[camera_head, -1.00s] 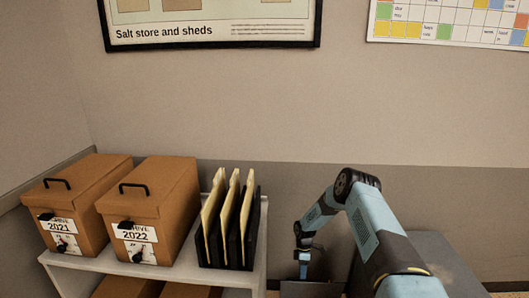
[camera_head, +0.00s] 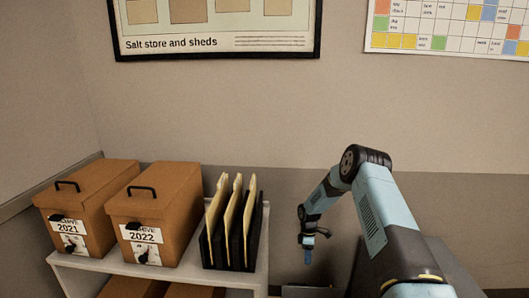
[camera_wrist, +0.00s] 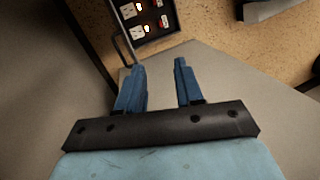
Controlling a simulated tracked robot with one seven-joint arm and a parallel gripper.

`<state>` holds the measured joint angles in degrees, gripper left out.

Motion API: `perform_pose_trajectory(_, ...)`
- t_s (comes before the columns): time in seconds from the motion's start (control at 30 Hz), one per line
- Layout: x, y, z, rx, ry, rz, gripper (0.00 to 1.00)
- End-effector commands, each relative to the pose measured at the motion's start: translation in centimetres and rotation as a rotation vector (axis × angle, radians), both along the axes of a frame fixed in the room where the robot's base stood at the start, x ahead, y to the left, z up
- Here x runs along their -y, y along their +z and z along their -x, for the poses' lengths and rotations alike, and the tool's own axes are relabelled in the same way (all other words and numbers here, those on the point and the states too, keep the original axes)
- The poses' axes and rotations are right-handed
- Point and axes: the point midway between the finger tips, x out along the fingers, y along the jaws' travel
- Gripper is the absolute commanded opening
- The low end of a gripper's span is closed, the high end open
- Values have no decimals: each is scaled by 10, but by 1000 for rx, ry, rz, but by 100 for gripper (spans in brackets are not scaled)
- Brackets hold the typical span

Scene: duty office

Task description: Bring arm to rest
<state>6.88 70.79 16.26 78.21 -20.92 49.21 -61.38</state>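My arm is bent at the elbow in the head view, to the right of the white shelf. My gripper (camera_head: 308,258) hangs down at its end, in front of the wall; it is small there. In the wrist view my gripper (camera_wrist: 160,85) shows two blue fingers standing apart with nothing between them. Beyond the fingertips lies a grey surface. No object is held.
A white shelf (camera_head: 150,268) bears two brown archive boxes, 2021 (camera_head: 75,215) and 2022 (camera_head: 150,215), and a black file holder (camera_head: 232,250) with folders. A dark panel with outlets (camera_wrist: 145,18) lies beyond the fingers. A framed poster (camera_head: 215,35) hangs above.

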Motion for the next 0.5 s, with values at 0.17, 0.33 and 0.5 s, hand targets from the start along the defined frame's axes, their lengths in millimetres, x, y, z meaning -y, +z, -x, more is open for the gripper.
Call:
perform_pose_trajectory(0.17,4,77,-8,55,-65,37,36)
perform_pose_trajectory(0.33,7,144,-6,102,-135,67,36)
perform_pose_trajectory(0.5,10,209,2,151,-210,92,36)
